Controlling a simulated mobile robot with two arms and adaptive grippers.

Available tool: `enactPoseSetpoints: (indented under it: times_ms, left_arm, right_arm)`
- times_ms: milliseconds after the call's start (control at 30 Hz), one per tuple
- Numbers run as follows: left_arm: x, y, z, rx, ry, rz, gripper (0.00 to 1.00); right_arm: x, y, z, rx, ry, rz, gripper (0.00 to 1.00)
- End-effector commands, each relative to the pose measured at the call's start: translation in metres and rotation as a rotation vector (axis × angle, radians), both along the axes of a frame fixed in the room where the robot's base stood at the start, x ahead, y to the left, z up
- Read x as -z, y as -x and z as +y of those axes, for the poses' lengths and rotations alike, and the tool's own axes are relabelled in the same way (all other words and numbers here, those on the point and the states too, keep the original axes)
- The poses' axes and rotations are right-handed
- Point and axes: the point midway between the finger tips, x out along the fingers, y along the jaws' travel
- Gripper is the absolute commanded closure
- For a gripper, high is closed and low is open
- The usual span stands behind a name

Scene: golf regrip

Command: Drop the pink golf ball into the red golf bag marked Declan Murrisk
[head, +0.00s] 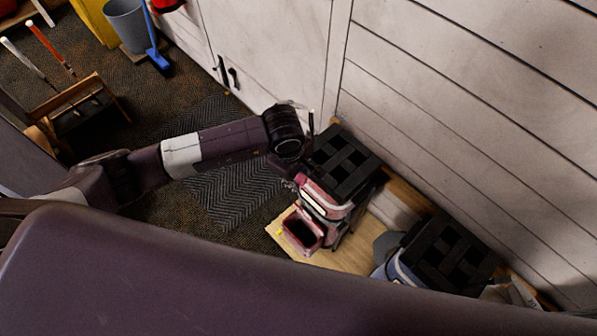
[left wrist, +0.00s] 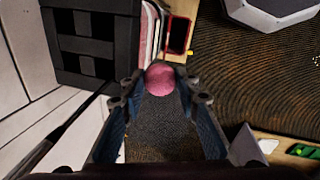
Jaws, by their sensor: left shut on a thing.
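The pink golf ball (left wrist: 160,79) sits between the fingertips of my left gripper (left wrist: 160,92) in the left wrist view, and the gripper is shut on it. In the left wrist view the divided top (left wrist: 93,45) is upper left and the pocket (left wrist: 178,35) lies beyond the ball. No name is legible.
A second bag with a black divided top (head: 447,252) stands to the right along the white panelled wall (head: 470,90). A wooden rack with clubs (head: 75,100) and a grey bucket (head: 127,25) are at upper left. Dark patterned carpet (head: 185,100) lies open between.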

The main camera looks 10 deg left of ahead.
Motion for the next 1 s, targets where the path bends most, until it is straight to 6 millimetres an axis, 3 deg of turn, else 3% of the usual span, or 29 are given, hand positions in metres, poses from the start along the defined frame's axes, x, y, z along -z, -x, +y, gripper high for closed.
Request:
enactPoseSetpoints:
  times_ms: [333,367,533,833,1000]
  left_arm:
    - [0.007,0.0,0.0,0.001,0.001,-0.001,0.93]
    - [0.007,0.0,0.0,0.001,0.001,-0.001,0.69]
    - [0.007,0.0,0.0,0.001,0.001,-0.001,0.5]
    - [0.005,0.0,0.0,0.001,0.0,-0.001,0.5]
    - [-0.013,0.002,0.001,0.002,0.002,-0.005,0.5]
  right_arm:
    - [0.004,0.0,0.0,0.0,0.0,-0.001,1.0]
    - [0.004,0.0,0.0,0.0,0.0,-0.001,1.0]
    - [0.004,0.0,0.0,0.0,0.0,-0.001,1.0]
    - [0.004,0.001,0.003,-0.002,-0.004,0.001,1.0]
    - [0.004,0.001,0.003,-0.002,-0.003,0.001,1.0]
